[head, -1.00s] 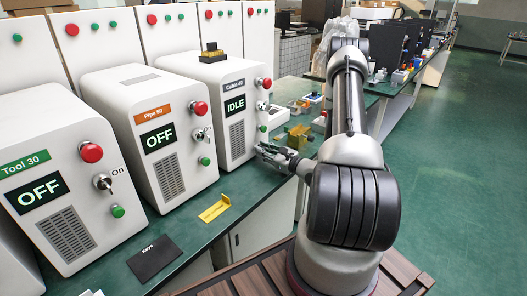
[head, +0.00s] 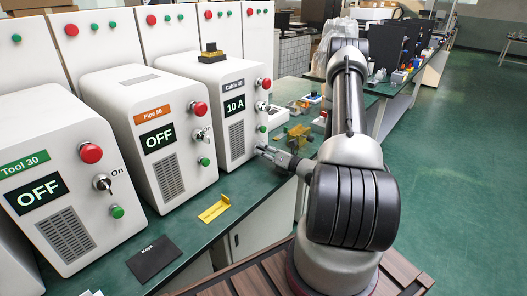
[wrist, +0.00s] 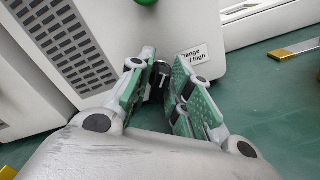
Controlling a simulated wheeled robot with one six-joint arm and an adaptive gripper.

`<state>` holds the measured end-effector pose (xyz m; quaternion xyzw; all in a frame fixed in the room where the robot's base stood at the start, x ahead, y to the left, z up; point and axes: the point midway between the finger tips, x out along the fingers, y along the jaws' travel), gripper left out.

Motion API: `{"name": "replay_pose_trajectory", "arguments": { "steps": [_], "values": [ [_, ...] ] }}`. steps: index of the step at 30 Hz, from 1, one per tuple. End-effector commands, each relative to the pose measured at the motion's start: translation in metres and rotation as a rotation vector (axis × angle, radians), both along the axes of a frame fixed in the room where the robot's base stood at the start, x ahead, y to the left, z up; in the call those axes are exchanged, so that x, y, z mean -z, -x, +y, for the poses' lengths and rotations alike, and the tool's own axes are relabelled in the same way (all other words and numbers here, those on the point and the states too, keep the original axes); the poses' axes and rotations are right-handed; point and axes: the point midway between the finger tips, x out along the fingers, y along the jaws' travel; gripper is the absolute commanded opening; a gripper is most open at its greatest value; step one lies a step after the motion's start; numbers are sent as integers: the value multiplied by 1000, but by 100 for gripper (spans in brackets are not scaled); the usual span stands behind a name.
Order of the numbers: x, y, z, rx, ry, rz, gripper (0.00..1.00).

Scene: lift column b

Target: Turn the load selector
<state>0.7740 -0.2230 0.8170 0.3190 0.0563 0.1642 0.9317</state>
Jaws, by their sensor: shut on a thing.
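The white Cable machine (head: 205,72) stands at the back of the row, and its display (head: 235,106) reads 10 A. My gripper (head: 262,150) is at the low front of this machine. In the wrist view my gripper (wrist: 163,72) is shut on a small black knob (wrist: 161,70) with a light mark, which I take for the load selector. The fingers lie on both sides of it and hide part of it. A label (wrist: 194,55) beside it ends in "ange" and "high". In the head view the knob is hidden by the gripper.
The Pipe machine (head: 125,90) and the Tool machine (head: 50,130) stand to the left, both reading OFF. A yellow bracket (head: 215,209) and a black Keys pad (head: 153,258) lie on the green bench. Small parts (head: 299,133) lie right of the gripper.

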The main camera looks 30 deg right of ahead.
Motion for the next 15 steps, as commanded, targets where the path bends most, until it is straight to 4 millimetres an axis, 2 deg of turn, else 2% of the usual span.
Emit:
{"name": "replay_pose_trajectory", "arguments": {
  "steps": [6,15],
  "values": [
    [0,0,-1,1,-88,33,0],
    [0,0,-1,1,-133,48,0]
  ]
}}
